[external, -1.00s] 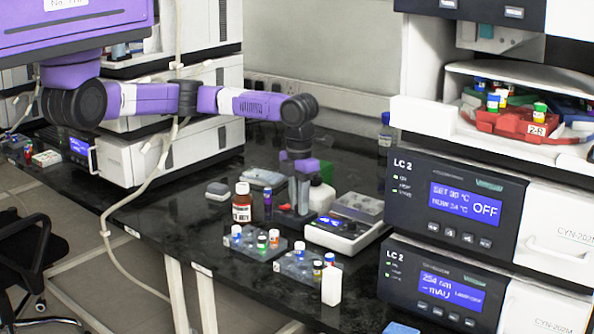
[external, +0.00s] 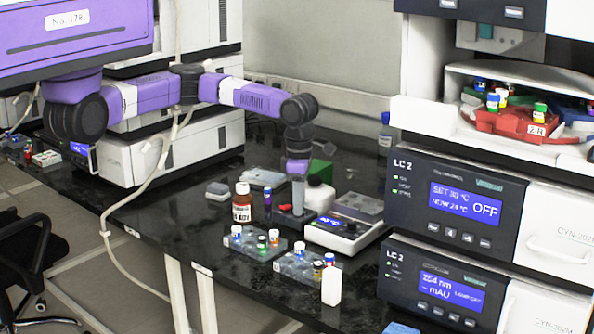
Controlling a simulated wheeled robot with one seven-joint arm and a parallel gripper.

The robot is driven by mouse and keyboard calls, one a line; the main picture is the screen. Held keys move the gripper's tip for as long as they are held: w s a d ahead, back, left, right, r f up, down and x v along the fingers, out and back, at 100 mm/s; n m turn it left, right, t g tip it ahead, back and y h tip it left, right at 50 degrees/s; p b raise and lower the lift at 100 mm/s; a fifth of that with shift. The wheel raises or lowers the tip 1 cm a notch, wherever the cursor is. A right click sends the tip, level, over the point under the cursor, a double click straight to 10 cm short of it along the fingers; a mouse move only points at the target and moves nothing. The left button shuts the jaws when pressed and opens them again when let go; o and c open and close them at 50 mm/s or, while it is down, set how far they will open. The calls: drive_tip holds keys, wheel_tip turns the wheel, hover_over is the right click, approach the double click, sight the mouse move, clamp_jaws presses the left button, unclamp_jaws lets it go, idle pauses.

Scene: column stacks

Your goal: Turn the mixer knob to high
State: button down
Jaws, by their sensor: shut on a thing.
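My gripper (external: 298,211) points down at a low dark device (external: 311,216) with a small red part, apparently the mixer. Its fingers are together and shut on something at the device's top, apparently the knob. The knob is hidden by the fingers, so its setting cannot be read. Just right of it is a white device (external: 341,239) with a lit blue display and a small dark round control on its front.
A brown bottle (external: 242,208) and a slim dark vial stand left of my gripper. Vial racks (external: 258,246) are in front. Stacked LC units (external: 455,205) rise at the right.

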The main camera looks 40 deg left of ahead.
drive_tip(key=m+b, duration=0.1)
drive_tip(key=m, duration=0.3)
drive_tip(key=shift+m, duration=2.2)
drive_tip(key=shift+b, duration=0.3)
drive_tip(key=c, duration=1.5)
unclamp_jaws()
drive_tip(key=shift+r+p, duration=0.5)
drive_tip(key=shift+r, duration=3.4)
